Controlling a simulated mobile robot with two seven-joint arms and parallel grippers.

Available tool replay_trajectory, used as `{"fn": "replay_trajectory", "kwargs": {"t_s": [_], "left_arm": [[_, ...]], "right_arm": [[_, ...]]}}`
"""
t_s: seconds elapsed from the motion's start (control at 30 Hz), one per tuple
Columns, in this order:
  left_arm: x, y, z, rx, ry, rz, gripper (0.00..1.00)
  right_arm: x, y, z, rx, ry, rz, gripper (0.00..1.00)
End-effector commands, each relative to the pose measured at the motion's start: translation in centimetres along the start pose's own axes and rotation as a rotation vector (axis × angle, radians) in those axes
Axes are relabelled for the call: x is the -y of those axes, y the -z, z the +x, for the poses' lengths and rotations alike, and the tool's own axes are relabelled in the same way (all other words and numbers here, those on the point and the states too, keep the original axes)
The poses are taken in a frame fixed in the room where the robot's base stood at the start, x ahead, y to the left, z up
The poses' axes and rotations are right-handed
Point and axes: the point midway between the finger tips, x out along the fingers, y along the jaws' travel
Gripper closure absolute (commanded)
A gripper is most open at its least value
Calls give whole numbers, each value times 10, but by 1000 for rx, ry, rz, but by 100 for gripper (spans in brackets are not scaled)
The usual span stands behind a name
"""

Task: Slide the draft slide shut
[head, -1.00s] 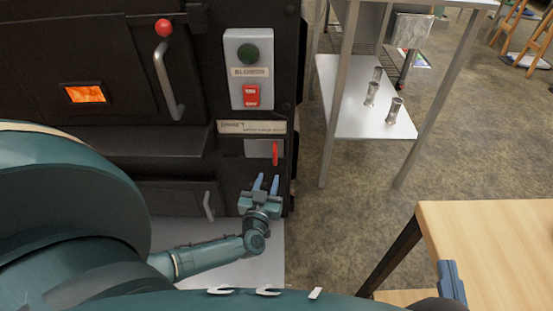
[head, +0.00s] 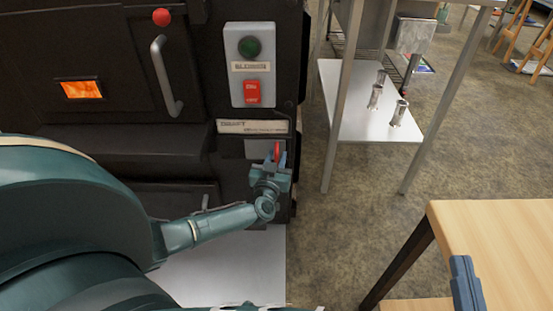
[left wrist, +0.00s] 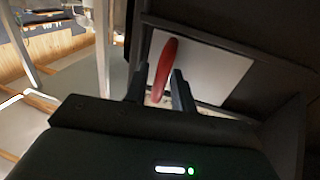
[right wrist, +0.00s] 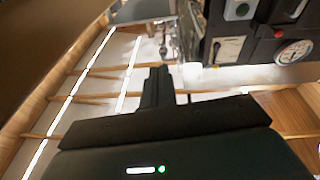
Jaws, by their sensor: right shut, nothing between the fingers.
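The draft slide (head: 254,148) is a pale metal plate under a label on the dark evaporator front, with an upright red handle (head: 277,151). In the left wrist view the red handle (left wrist: 164,68) stands in front of the pale plate (left wrist: 212,72). My left gripper (head: 272,163) is open at the handle. Its fingers (left wrist: 158,88) lie on either side of the handle, with visible gaps; contact cannot be told. The gripper hides the handle's lower part in the head view. My right gripper (right wrist: 157,85) is shut and empty, away from the evaporator.
Above the slide is a blower switch box (head: 248,62) with green and red buttons. A firebox door handle (head: 165,78) juts out at left. A wooden table (head: 510,245) is at lower right.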

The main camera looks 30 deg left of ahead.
Motion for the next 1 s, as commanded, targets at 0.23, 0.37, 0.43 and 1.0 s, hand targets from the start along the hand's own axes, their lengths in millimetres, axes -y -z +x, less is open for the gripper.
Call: {"fn": "replay_trajectory", "kwargs": {"t_s": [0.23, 0.37, 0.43, 1.0], "left_arm": [[0, 0, 0, 0, 0, 0, 95], [0, 0, 0, 0, 0, 0, 100], [0, 0, 0, 0, 0, 0, 100], [-17, 2, 3, -1, 2, -2, 100]], "right_arm": [[0, -1, 0, 2, 2, -3, 100], [0, -2, 0, 3, 2, -4, 100], [0, -2, 0, 3, 2, -4, 100], [-2, 2, 2, 19, 0, -44, 100]]}}
